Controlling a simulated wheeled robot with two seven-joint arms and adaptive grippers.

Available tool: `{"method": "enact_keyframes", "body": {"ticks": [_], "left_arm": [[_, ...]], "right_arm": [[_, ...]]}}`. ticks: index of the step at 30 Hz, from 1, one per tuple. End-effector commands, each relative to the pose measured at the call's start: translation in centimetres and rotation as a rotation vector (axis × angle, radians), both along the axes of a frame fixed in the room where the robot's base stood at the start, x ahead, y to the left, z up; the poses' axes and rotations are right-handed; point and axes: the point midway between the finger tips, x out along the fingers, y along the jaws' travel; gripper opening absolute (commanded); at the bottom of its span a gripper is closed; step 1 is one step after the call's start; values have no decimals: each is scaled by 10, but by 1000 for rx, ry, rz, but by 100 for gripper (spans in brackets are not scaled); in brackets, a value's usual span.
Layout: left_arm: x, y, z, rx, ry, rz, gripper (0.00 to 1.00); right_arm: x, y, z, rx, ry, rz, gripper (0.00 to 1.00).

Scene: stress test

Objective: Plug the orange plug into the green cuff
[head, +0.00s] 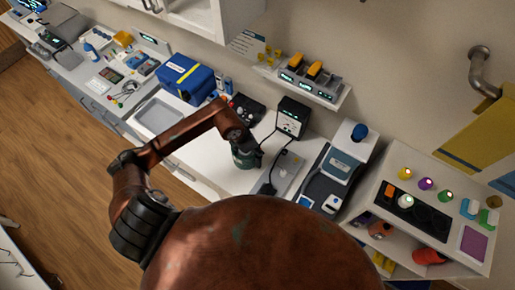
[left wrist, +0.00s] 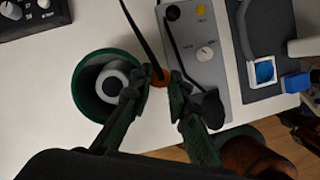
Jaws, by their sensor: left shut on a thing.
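My right gripper is not in view.
A black meter (head: 292,118) stands behind. White counter shows around the cuff.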

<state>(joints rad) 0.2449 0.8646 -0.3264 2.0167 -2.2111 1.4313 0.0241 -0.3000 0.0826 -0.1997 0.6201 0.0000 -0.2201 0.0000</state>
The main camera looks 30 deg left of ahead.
Motion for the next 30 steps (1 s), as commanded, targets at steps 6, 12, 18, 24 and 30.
{"method": "enact_keyframes", "body": {"ticks": [6,12,18,24,30], "left_arm": [[0,0,-6,0,0,0,0],[0,0,-11,0,0,0,0],[0,0,-16,0,0,0,0],[0,0,-21,0,0,0,0],[0,0,-25,0,0,0,0]], "right_arm": [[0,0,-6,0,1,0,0],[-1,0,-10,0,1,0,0],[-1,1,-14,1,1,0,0],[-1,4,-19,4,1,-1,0],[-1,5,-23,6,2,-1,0]]}}
